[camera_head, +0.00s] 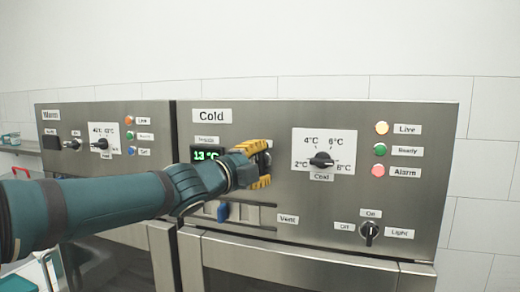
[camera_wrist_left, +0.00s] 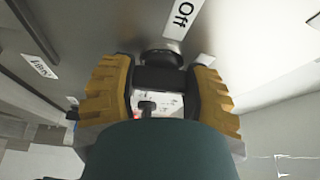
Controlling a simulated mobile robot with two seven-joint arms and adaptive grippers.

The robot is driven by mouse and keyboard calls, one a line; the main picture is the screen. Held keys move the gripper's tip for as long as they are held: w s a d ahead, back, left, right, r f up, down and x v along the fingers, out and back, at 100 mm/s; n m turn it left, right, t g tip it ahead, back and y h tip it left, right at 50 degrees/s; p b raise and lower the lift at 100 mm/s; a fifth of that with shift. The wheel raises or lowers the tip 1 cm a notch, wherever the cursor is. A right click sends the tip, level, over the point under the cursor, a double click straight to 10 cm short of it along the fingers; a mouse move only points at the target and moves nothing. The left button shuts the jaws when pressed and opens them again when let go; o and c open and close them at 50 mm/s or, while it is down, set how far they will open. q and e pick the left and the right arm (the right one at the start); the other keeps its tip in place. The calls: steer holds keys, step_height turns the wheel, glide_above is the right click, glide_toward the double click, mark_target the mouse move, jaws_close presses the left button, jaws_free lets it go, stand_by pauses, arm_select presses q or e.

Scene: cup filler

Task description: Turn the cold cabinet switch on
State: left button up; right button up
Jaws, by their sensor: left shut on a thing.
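The cold cabinet's panel (camera_head: 300,205) carries the label "Cold" (camera_head: 212,116). My left gripper (camera_head: 264,163) is at the panel between the display (camera_head: 208,154) and the temperature dial (camera_head: 321,160), its yellow fingers shut on a dark switch knob. In the left wrist view the gripper (camera_wrist_left: 160,79) has the dark knob (camera_wrist_left: 162,57) between its two fingers, with a label "Off" (camera_wrist_left: 184,15) beside it. The gripper hides most of the knob in the head view, and I cannot tell its exact angle. My right gripper is not in view.
Live (camera_head: 382,128), Ready (camera_head: 380,150) and Alarm (camera_head: 378,171) lamps sit at the panel's right. The warm cabinet (camera_head: 100,115) adjoins on the left.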

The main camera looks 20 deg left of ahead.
arm_select(q)
steer(key=shift+m+g+p, duration=0.3)
steer(key=shift+m+p, duration=0.35)
steer(key=shift+m, duration=0.05)
steer(key=o, duration=1.2)
steer(key=v, duration=1.2)
